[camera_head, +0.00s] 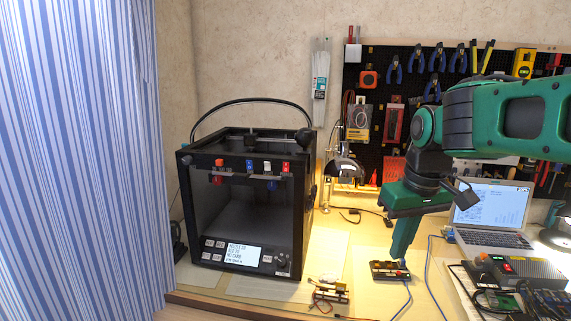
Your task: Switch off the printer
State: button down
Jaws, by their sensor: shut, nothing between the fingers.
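The black 3D printer (247,196) stands on the left part of the bench. Its lit display (243,253) shows text, with small buttons to its left and a knob (282,262) to its right. My green gripper (399,258) points down to the right of the printer and is shut and empty. Its tip is just above or touching a small dark box with buttons (390,271); I cannot tell which. Part of that box is hidden behind the tip. A power switch on the printer cannot be made out.
A striped curtain (75,160) hangs at the left. A laptop (490,215) and a grey power unit (515,270) are at the right.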

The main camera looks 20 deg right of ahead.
jog(key=w+a+r+n+t, duration=0.2)
jog(key=w+a+r+n, duration=0.4)
jog(key=r, duration=0.5)
jog(key=w+a+r+n+t+y, duration=0.1)
jog(key=w+a+r+n+t, duration=0.1)
jog(key=w+a+r+n, duration=0.4)
jog(key=w+a+r, duration=0.4)
jog(key=r, duration=0.1)
jog(key=shift+w+a+r+n, duration=0.15)
jog(key=shift+w+a+n, duration=0.15)
jog(key=shift+w, duration=0.1)
